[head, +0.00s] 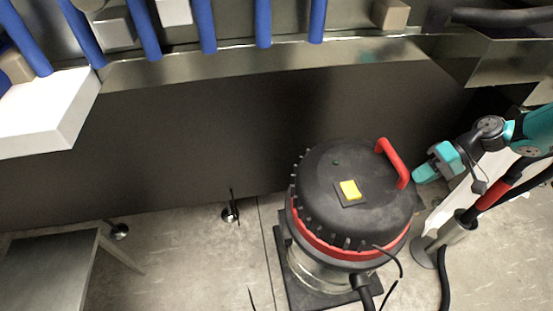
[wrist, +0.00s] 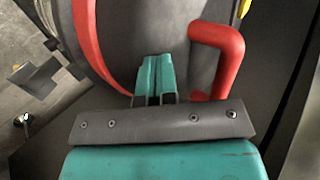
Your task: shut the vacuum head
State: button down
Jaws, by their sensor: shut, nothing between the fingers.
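The vacuum's black round head (head: 325,190) lies over a red rim (head: 335,242) on a clear drum (head: 325,272). I see no clear gap between head and rim from above. A red handle (head: 392,163) arches from the head's right side, and a yellow switch (head: 350,189) sits on top. My gripper (head: 420,174) is shut and empty, just right of the handle. In the wrist view my gripper's teal fingers (wrist: 157,76) point at the black head, beside the handle (wrist: 230,62). Whether the fingers touch the head cannot be told.
A dark panel (head: 210,125) of the belt machine stands behind the vacuum, with blue rollers (head: 263,22) above. A white box (head: 45,115) is at the left. A grey stool (head: 45,270) stands at lower left. A hose and grey tube (head: 455,230) stand right of the vacuum.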

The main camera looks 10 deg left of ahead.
jog(key=shift+w+d+f+b, duration=0.15)
jog(key=shift+d+f+b, duration=0.25)
jog(key=shift+f, duration=0.45)
jog(key=shift+w+d+f+b, duration=0.1)
jog(key=shift+d+f+b, duration=0.3)
jog(key=shift+f, duration=0.45)
jog(key=shift+d, duration=0.15)
jog(key=a+r+p+v, duration=0.1)
jog(key=p+v, duration=0.2)
jog(key=v, duration=0.9)
jog(key=shift+d+r+p, duration=0.2)
jog(key=shift+r+p, duration=0.1)
jog(key=shift+r, duration=0.15)
